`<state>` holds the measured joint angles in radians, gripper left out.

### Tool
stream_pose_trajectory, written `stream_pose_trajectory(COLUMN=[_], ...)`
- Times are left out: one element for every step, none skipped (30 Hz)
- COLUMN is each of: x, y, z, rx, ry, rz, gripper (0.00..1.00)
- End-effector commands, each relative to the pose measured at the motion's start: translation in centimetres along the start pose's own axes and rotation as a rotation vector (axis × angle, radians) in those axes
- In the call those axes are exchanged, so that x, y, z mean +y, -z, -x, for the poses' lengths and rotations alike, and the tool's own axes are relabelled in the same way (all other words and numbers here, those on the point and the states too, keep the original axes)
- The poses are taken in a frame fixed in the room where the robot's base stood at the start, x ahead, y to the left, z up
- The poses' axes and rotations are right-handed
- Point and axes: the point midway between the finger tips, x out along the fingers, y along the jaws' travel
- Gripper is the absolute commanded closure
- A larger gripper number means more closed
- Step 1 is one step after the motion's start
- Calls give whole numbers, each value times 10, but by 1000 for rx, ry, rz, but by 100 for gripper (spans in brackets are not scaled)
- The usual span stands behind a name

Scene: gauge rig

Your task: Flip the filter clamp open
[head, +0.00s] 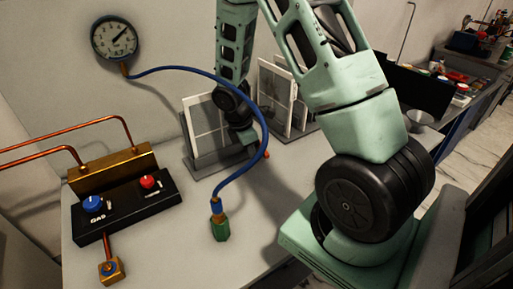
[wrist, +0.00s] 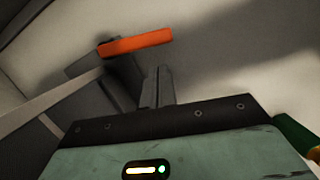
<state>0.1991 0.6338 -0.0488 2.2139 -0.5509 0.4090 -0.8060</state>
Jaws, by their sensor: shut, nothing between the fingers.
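The filter clamp shows its orange lever (wrist: 135,42) in the wrist view, on a dark grey mount. In the head view only a small orange bit of the clamp (head: 266,154) shows beside the blue hose. A framed filter panel (head: 203,125) stands upright in a grey base (head: 208,165). My gripper (head: 252,150) is low at the right end of that base. In the wrist view its fingers (wrist: 158,85) are shut and empty, just below and right of the orange lever. I cannot tell whether they touch the mount; the lever looks clear of them.
A blue hose (head: 266,125) runs from a wall gauge (head: 114,39) to a green fitting (head: 220,228), passing in front of my gripper. More framed panels (head: 275,95) stand behind. A black valve box (head: 125,205) is at left.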

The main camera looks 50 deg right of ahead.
Motion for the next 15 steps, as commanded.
stream_pose_trajectory(x=[0, 0, 0, 0, 0, 0, 0, 0, 0, 0, 0, 0, 0, 0, 0], y=[-6, -9, -12, -14, -15, -16, -17, -17, -18, -18, -18, -18, -18, -18, -18], z=[0, -1, -2, -2, -3, -3, -4, -4, -4, -4, -4, -4, -4, -4, -4], rx=[0, 0, -1, -1, -1, 0, 0, 0, 0, 0, 0, 0, 0, 0, 0], ry=[1, 1, 1, 1, 1, 0, 0, 0, 0, -1, -1, -1, 0, 0, 0], rz=[-1, 0, 1, 1, 2, 2, 2, 2, 3, 3, 3, 3, 3, 3, 3], gripper=[100, 100, 100, 100, 100, 100, 100, 100, 100, 100, 100, 100, 100, 100, 100])
